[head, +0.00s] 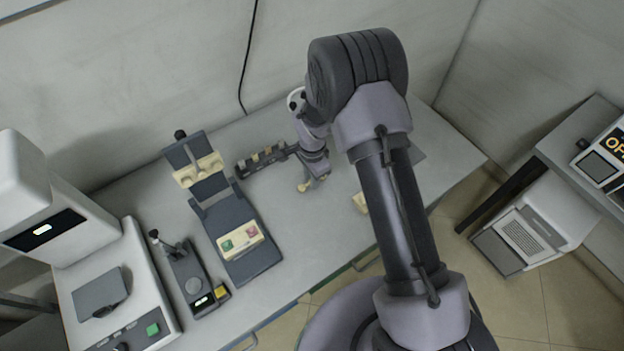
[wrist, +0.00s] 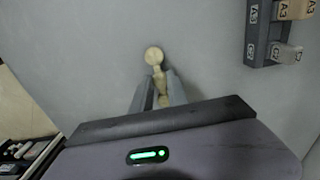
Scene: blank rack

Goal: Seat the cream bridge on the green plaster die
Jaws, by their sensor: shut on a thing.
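My gripper (head: 314,181) is over the bench right of the dark rack. In the wrist view, its fingers (wrist: 158,92) are shut on a small cream piece, which looks like the cream bridge (wrist: 154,57). Its round end sticks out past the fingertips and the rest is partly hidden between them. The piece also shows below the gripper in the head view (head: 304,187). I cannot tell its height above the bench. The green plaster die (head: 227,245) sits beside a pink one in a cream block (head: 250,236) on the dark hinged stand, left of my gripper.
The dark stand (head: 259,268) has a raised upper part with a cream cast (head: 198,170). The rack (head: 247,170) holds several blanks; labels A3 and C2 show in the wrist view. A small device (head: 195,285) stands left of the stand. Another cream thing (head: 360,202) is partly hidden by my arm.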

